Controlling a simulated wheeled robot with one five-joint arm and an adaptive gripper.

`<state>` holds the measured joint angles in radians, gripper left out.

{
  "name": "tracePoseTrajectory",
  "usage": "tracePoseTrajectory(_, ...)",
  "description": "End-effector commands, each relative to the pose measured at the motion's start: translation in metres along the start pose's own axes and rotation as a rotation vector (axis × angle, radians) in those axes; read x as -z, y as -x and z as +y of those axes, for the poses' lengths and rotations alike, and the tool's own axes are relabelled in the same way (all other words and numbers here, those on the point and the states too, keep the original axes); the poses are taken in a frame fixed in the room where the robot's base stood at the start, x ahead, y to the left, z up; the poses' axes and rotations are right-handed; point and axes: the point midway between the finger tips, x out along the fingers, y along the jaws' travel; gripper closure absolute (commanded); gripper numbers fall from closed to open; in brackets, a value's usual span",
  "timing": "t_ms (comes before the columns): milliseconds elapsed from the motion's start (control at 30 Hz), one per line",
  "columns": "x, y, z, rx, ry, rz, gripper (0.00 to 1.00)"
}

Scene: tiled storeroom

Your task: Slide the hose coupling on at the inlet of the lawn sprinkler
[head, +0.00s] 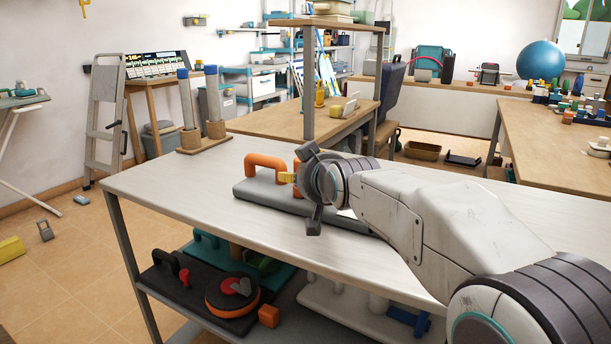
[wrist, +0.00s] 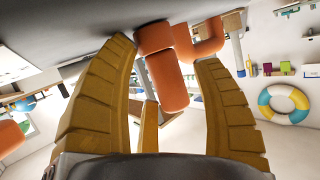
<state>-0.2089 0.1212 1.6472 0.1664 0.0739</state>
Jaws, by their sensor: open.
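A grey base plate (head: 255,191) lies on the pale worktop. An orange bent piece (head: 265,161) stands on it, with another orange part partly hidden behind my gripper (head: 289,178). I cannot tell from the head view which part is the lawn sprinkler's inlet or the hose coupling. In the wrist view my yellow fingers (wrist: 166,53) are spread wide, and an orange cylinder (wrist: 168,82) shows between them with clear gaps on both sides. An orange bent part (wrist: 207,45) shows beyond the right fingertip. My gripper is open and holds nothing.
The pale worktop (head: 160,180) is bare left of the plate. A stand with two grey upright tubes (head: 214,105) is at its far left corner. The lower shelf holds a black base with an orange disc (head: 232,295).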

Motion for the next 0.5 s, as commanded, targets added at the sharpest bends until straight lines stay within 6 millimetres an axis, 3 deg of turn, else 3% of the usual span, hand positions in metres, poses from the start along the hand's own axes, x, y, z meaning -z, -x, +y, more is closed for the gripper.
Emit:
tracePoseTrajectory(267,0.0,0.003,0.0,0.0,0.0,0.0,0.39)
tracePoseTrajectory(500,0.002,0.031,0.0,0.0,0.0,0.004,0.39)
